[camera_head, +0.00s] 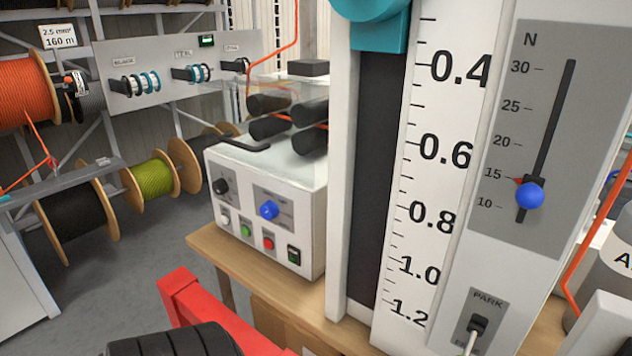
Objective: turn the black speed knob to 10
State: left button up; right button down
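A small black knob (221,186) sits on a grey plate at the upper left of the front of the white control box (300,210). The marks around it are too small to read, so its setting cannot be told. A blue knob (268,209) is to its right on a separate plate. Below them are a white button, a green button (246,230), a red button (268,243) and a dark switch (294,254) at the lower right. Neither of my grippers is in view, and nothing touches the black knob.
The box stands on a wooden table (212,246), with dark rollers (268,126) above it. A tall white scale panel (425,190) with a blue-knobbed slider (529,194) stands close on the right. A red frame (185,292) and black ribbed object (180,342) are in front. Reels stand left.

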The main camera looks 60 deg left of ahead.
aim_at(220, 187)
jog(key=u, duration=2.15)
